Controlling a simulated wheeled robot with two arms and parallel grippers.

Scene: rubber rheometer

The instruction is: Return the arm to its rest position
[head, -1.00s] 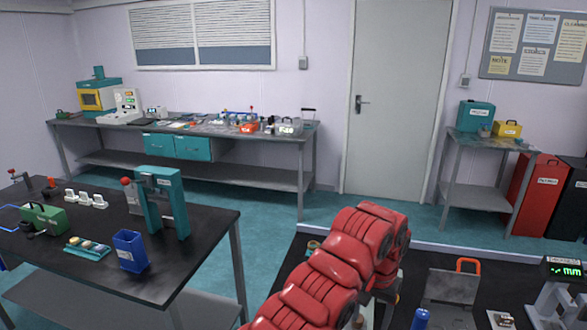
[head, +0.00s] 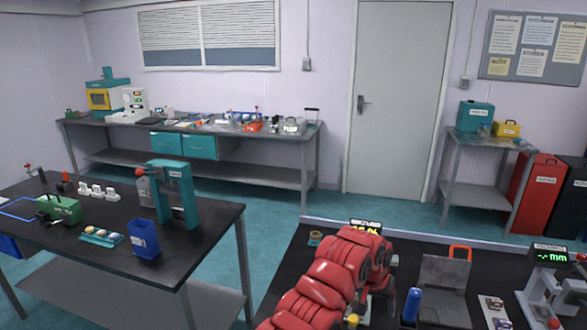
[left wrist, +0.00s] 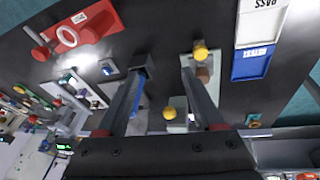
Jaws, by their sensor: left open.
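My left arm (head: 330,275), with red padded covers, comes in from the bottom of the head view and bends over the black bench at the right. Its gripper is mostly hidden behind the arm there. In the left wrist view my left gripper (left wrist: 163,72) is open, its two dark fingers apart with nothing held between them. The fingers point over the black bench top (left wrist: 165,25), near a fixture with yellow knobs (left wrist: 201,53). I cannot tell how high above the fixture they are. My right gripper is not in view.
A digital gauge (head: 550,255), a grey plate with an orange handle (head: 445,275) and a blue cylinder (head: 411,306) stand right of the arm. A blue tray (left wrist: 252,64) and a red device (left wrist: 85,28) flank the gripper. Another black table (head: 100,235) stands left, across a floor gap.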

